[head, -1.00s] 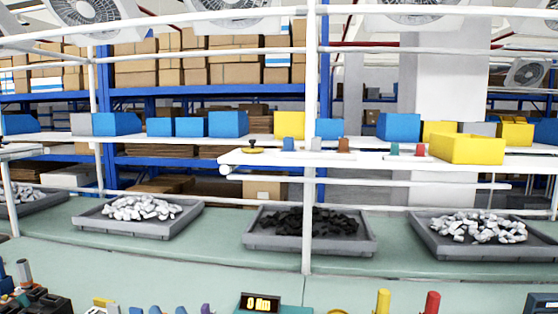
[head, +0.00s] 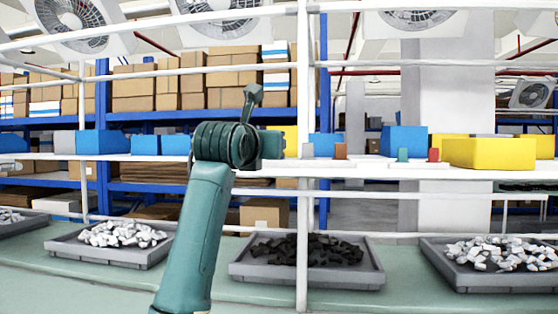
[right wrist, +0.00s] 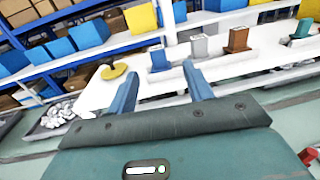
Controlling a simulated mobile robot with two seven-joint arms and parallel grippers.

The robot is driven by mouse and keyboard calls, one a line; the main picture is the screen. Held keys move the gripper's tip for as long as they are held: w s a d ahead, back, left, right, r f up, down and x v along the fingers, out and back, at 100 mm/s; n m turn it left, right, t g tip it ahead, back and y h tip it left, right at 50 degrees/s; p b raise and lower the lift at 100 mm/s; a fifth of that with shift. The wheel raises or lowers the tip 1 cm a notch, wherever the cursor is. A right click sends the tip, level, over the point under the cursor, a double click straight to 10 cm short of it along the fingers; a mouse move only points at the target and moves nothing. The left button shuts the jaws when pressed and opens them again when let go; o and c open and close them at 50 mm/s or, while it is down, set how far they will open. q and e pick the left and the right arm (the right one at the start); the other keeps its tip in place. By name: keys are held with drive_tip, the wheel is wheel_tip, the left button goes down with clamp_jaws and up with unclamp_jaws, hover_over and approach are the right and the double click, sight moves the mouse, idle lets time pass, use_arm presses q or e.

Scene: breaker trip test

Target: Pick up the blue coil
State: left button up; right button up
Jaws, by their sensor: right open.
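The blue coil (right wrist: 160,60) is a small upright blue block on the white shelf (right wrist: 86,97), seen in the right wrist view. My right gripper (right wrist: 160,70) is open and empty, with its two blue fingers pointing toward the coil. The coil appears between the fingertips but beyond them; I cannot tell the exact gap. In the head view a teal arm, which appears to be my right arm (head: 195,235), rises in front of the shelf. It hides the coil and the fingers there. My left gripper is not in view.
On the shelf, a yellow disc (right wrist: 113,76) lies left of the coil; grey (right wrist: 199,45), brown (right wrist: 237,40) and teal (right wrist: 301,29) pieces stand to its right. A yellow bin (head: 488,153) stands further right. A white upright post (head: 303,220) crosses the front. Grey trays (head: 308,283) lie below.

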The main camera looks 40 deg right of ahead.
drive_tip(key=p+x, duration=0.2)
drive_tip(key=x, duration=0.5)
drive_tip(key=shift+w+d+r, duration=0.1)
drive_tip(key=shift+w+d, duration=0.05)
drive_tip(key=p+x, duration=0.1)
drive_tip(key=x, duration=0.3)
drive_tip(key=shift+w+p, duration=0.3)
drive_tip(key=shift+p, duration=0.1)
drive_tip(key=shift+w+d+f, duration=0.2)
drive_tip(key=shift+d, duration=0.2)
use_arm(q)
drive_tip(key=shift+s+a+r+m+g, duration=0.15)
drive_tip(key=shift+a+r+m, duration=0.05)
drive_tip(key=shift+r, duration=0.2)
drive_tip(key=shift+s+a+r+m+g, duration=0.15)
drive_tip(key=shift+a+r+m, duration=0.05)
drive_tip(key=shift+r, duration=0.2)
use_arm(e)
drive_tip(key=shift+c, duration=0.5)
drive_tip(key=c, duration=0.9)
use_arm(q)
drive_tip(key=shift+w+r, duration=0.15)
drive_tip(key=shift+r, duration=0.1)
use_arm(e)
clamp_jaws()
drive_tip(key=shift+r, duration=0.1)
